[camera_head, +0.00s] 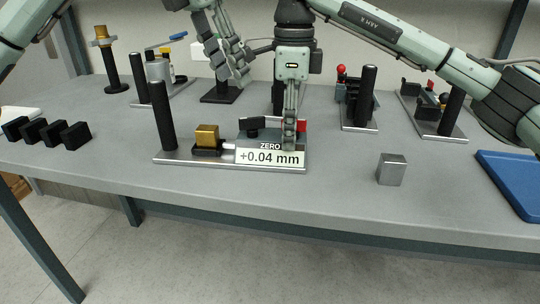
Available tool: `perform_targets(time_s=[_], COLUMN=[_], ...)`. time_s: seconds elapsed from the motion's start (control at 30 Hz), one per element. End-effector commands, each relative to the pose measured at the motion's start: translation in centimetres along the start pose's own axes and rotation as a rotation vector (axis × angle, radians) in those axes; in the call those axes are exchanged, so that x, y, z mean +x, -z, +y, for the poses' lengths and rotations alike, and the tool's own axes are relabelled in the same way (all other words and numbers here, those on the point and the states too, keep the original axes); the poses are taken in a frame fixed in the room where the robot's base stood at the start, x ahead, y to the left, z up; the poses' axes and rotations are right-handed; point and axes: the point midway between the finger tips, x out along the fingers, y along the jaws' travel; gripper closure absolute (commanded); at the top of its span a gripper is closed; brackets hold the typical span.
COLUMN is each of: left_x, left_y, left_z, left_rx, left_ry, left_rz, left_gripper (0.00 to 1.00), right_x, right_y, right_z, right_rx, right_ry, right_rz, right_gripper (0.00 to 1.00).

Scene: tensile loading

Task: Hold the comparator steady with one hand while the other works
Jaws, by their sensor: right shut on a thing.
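The comparator (228,165) stands on the bench in the middle of the head view. It has a flat metal base, a black upright post and a display (270,157) reading "ZERO" and +0.04 mm. A brass block (207,137) sits on its black rest, left of the display. My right gripper (290,143) points down at the comparator's right end, beside a red part, and is shut on the comparator; its fingertips partly cover the housing. My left gripper (236,76) is raised above and behind the comparator, with its fingers apart and nothing seen between them.
A grey metal block (391,169) stands on the bench to the right, near a blue tray (513,180). Several black blocks (42,132) line the left side. Other fixtures with posts (360,105) stand behind. The front edge is clear.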

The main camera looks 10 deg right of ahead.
Motion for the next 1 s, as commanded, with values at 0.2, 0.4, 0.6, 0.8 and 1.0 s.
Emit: perform_targets(time_s=[0.2,0.4,0.6,0.8,1.0], left_x=[0.0,-0.2,-1.4,-2.2,-0.3], left_y=[0.0,0.2,0.7,0.9,1.0], left_z=[0.0,0.6,2.2,3.3,3.0], left_rx=[0.0,0.073,0.313,0.466,0.493], left_ry=[0.0,0.023,0.112,0.17,0.181], left_rz=[0.0,0.01,0.004,-0.032,-0.038], left_gripper=[0.66,0.74,0.74,0.74,0.74], right_x=[0.2,0.2,0.3,0.3,0.3], right_y=[0.1,0.1,0.1,0.1,0.1], right_z=[-0.1,-0.1,-0.1,-0.1,0.0], right_rx=[0.004,0.004,0.004,0.004,0.004], right_ry=[0.0,0.0,0.0,-0.001,-0.001], right_rz=[0.003,0.003,0.004,0.004,0.004], right_gripper=[1.0,1.0,1.0,1.0,1.0])
